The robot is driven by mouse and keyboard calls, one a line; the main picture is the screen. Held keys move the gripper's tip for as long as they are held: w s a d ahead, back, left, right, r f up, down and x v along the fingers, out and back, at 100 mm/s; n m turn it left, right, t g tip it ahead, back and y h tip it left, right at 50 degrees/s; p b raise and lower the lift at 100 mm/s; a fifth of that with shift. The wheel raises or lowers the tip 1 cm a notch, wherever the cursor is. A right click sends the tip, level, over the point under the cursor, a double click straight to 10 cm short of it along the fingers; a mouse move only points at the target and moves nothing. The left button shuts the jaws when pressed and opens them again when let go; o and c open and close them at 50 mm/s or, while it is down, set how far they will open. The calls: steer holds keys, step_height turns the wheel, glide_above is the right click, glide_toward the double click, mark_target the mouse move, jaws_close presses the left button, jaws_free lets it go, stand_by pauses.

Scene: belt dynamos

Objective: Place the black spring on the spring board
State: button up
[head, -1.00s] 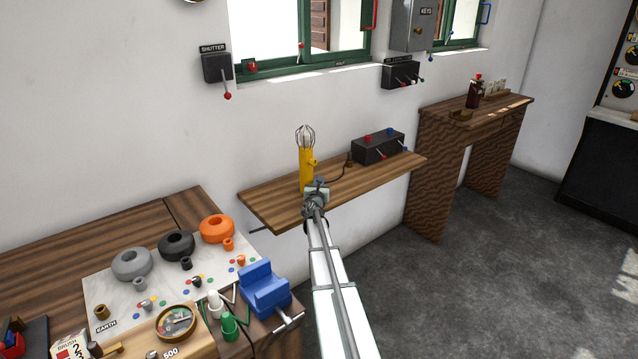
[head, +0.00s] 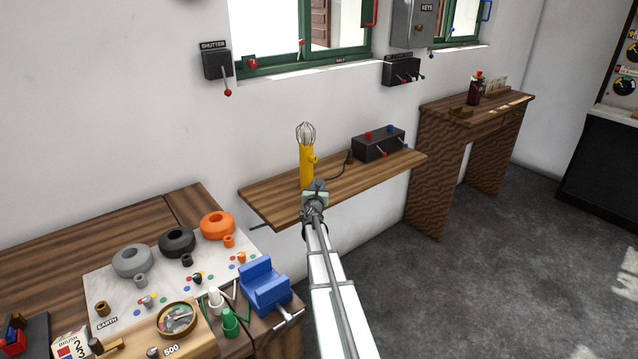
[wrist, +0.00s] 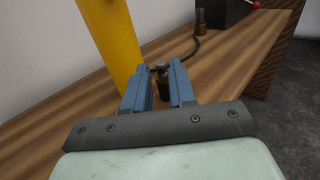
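My gripper (head: 315,190) is over the front part of the wall shelf, beside the yellow post. In the wrist view its two blue fingers (wrist: 159,88) stand a little apart. A small dark cylinder with a cap (wrist: 162,73) shows in the gap between them; I cannot tell whether it is gripped or stands behind them, or whether it is the black spring. No coil is clear in any view. A pale board (head: 210,262) at the lower left bears grey, black and orange rings and small cylinders; I cannot tell whether it is the spring board.
The yellow post (head: 306,168) with a wire cage stands close to my gripper, on the wooden shelf (head: 268,195). A dark switch box (head: 378,145) and a cable lie to its right. A blue clamp (head: 264,286) sits at the bench's right edge. The floor at right is clear.

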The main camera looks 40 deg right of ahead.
steer(key=shift+s+a, duration=0.35)
